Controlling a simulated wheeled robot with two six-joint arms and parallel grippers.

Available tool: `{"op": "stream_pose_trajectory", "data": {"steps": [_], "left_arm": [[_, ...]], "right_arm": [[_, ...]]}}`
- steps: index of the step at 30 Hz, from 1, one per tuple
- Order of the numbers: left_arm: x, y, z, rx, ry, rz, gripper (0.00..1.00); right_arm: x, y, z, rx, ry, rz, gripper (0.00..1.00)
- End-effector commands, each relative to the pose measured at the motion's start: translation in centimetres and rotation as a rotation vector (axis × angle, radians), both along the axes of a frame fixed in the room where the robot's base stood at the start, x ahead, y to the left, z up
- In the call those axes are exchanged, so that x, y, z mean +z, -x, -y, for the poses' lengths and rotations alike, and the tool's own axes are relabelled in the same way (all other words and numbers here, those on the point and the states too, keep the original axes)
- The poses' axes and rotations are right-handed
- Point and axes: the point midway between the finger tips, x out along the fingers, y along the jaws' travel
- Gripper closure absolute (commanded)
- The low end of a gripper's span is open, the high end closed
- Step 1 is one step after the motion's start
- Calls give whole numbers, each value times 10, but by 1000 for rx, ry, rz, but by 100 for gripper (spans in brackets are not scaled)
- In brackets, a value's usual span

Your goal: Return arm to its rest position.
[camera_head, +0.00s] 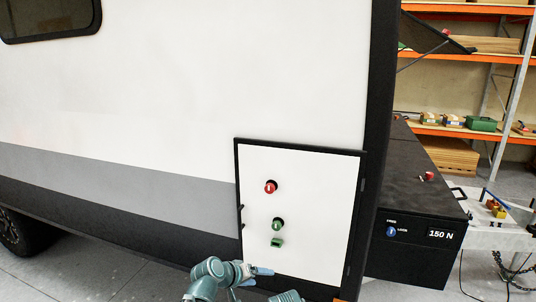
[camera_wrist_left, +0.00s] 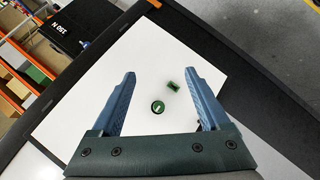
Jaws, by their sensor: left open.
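My left arm (camera_head: 210,276) comes in at the bottom of the head view, low in front of the white panel (camera_head: 318,220). Its gripper (camera_head: 262,271) is just below the small green block (camera_head: 277,243) in that picture. In the left wrist view the jaws (camera_wrist_left: 160,73) are wide apart with nothing between the blue fingers. The green round knob (camera_wrist_left: 157,107) and the green block (camera_wrist_left: 173,86) show on the panel beyond them, apart from the fingers. My right gripper is not in view.
The panel also carries a red knob (camera_head: 270,187) above the green one. The caravan wall (camera_head: 180,90) fills the left. A black box marked 150 N (camera_head: 415,236) stands right of the panel, with a cluttered white table (camera_head: 492,238) beyond. Orange shelving (camera_head: 450,133) is behind.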

Motion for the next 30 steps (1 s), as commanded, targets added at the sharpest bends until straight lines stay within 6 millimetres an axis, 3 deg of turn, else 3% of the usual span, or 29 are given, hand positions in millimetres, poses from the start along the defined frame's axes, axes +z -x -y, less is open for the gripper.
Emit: {"op": "stream_pose_trajectory", "data": {"steps": [1,6,14,16,30], "left_arm": [[-19,29,-15,-40,-103,-63,21],[-58,91,-67,-117,-371,-254,21],[-78,167,-137,-144,-654,-505,21],[-100,172,-127,-177,-680,-515,21],[-196,214,-43,-416,-816,-517,21]], "right_arm": [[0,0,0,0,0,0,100],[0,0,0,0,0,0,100],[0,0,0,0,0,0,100],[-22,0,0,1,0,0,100],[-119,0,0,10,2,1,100]]}}
